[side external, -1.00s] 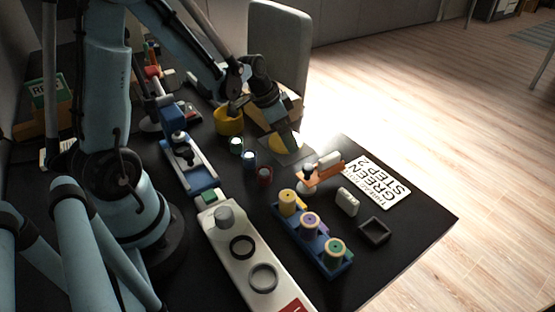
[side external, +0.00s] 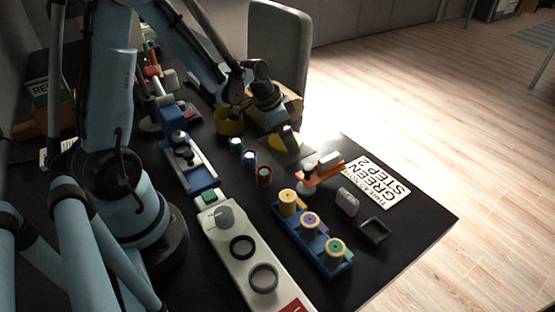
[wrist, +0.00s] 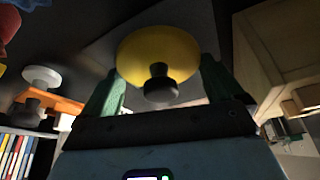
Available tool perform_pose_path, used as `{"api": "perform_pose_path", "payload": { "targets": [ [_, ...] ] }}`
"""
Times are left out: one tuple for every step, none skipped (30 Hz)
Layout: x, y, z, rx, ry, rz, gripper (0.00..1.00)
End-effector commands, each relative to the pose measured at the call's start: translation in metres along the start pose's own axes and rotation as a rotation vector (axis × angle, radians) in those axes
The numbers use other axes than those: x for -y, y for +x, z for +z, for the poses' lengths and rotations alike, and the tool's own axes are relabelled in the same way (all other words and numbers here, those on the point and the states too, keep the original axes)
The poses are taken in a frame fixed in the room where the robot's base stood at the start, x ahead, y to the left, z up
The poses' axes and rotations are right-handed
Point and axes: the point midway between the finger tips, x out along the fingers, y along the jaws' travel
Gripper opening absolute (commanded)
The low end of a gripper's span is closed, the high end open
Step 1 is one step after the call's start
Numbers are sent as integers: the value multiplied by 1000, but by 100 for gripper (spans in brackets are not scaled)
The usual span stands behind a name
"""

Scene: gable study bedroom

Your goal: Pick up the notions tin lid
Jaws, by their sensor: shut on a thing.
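The notions tin lid is a yellow disc (side external: 279,146) with a dark knob, low over a grey square plate (side external: 296,153) at the far side of the black table. In the wrist view the lid (wrist: 135,48) fills the space between two green fingers, its dark knob facing the camera. My gripper (wrist: 160,85) is shut on the lid, one finger at each side. In the side view my gripper (side external: 289,138) partly covers the lid. Whether the lid touches the plate cannot be told. A yellow round tin (side external: 229,124) stands just left of the gripper.
A wooden box (side external: 291,106) stands close behind the gripper. A blue spool rack (side external: 316,247), an orange stand (side external: 322,174) and a white sign (side external: 376,183) are nearer the right edge.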

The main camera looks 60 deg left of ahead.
Motion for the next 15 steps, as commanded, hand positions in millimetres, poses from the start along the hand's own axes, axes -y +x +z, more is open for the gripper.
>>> {"api": "perform_pose_path", "payload": {
  "targets": [
    [0,-2,-1,0,0,0,64],
    [0,-2,-1,0,0,0,64],
    [0,-4,-2,0,0,0,64],
    [0,-6,-2,0,0,0,64],
    [0,-8,-3,0,0,0,64],
    [0,-11,-5,0,0,0,64],
    [0,-14,-6,0,0,0,64],
    [0,-18,-7,0,0,0,64],
    [0,-23,-9,0,0,0,64],
    [0,-28,-11,0,0,0,64],
    [0,-33,-13,0,0,0,64],
    [-1,-40,-16,0,0,0,64],
    [-10,-42,-18,0,4,2,64],
    [-17,-45,-19,0,7,2,64],
    [-25,-49,-21,0,6,2,64]
  ]
}}
